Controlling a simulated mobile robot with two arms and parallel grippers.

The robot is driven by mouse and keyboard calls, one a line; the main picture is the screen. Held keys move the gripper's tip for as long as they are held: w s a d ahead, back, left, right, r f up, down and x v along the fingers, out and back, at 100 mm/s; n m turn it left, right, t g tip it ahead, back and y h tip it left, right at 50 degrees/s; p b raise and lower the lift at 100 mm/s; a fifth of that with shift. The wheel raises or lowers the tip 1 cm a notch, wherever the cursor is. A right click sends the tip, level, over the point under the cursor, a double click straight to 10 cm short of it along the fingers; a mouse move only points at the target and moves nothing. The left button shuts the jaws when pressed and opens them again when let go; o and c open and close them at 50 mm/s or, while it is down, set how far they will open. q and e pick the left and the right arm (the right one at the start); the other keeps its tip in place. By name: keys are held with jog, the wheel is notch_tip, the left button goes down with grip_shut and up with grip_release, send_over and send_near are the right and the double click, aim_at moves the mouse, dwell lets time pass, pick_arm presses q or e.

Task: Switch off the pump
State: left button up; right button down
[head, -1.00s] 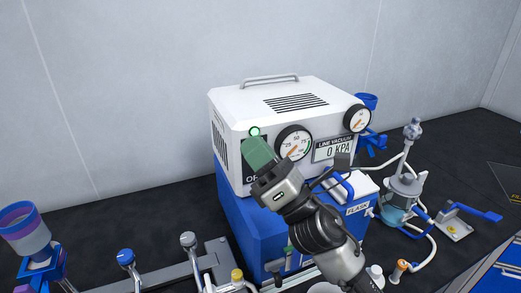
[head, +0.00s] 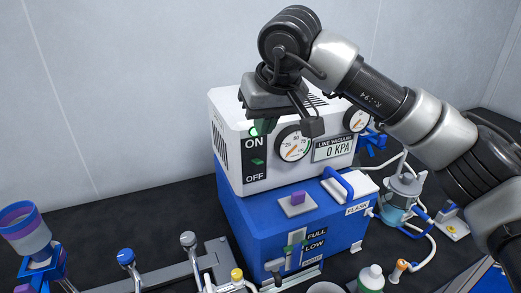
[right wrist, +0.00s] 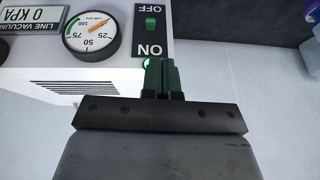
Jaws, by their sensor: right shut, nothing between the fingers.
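The pump is a white box (head: 232,115) on a blue base (head: 250,215). Its black switch plate reads ON above and OFF below, with a small green switch (head: 258,162) between them. The switch also shows in the right wrist view (right wrist: 151,24); which way it is set I cannot tell. A green lamp (right wrist: 147,63) glows beside the fingertips. My right gripper (head: 262,126) is shut and empty, at the top front edge of the pump above the ON label. Its green fingertips show in the right wrist view (right wrist: 161,68), apart from the switch. My left gripper is out of view.
A dial gauge (head: 293,143) and a display (head: 333,149) reading 0 KPA sit right of the switch.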

aim_at(258, 160)
jog(key=shift+w+d+r+h, duration=0.2)
jog(key=shift+d+r+h, duration=0.1)
jog(key=shift+d+r, duration=0.15)
jog(key=shift+f, duration=0.1)
jog(key=p+x, duration=0.3)
jog(key=x, duration=0.6)
jog(key=shift+w, duration=0.1)
jog(key=shift+w+a+f, duration=0.1)
jog(key=shift+f, duration=0.35)
